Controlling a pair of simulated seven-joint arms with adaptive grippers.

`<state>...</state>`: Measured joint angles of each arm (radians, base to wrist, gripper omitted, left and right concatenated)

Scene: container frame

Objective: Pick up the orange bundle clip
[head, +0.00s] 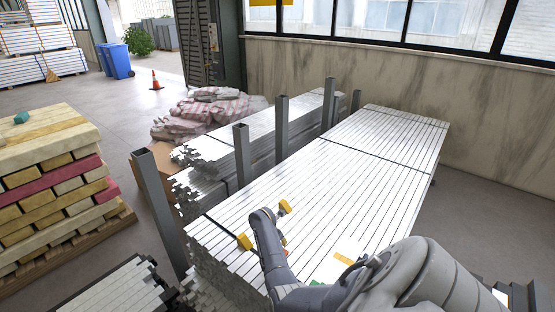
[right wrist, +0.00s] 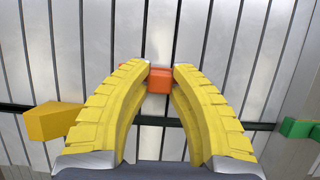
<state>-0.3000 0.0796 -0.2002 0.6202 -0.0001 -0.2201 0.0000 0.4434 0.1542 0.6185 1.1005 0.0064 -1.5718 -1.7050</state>
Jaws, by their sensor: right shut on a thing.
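The orange bundle clip (right wrist: 160,83) is a small block in the right wrist view, between the tips of my right gripper (right wrist: 160,72). Its two curved yellow fingers are shut on the clip's sides. The clip appears beyond the dark strap line in the picture; I cannot tell how high it is above the metal profiles. In the head view my right arm reaches in from the lower right over the bundle of metal profiles (head: 345,165), and the clip is not clear there. My left gripper is in neither view.
A yellow block (right wrist: 52,121) and a green block (right wrist: 300,128) sit at the dark strap on either side. Grey upright posts (head: 242,155) line the bundle's left side. A stack of wooden beams (head: 55,190) stands at the left. Open floor lies toward the doorway.

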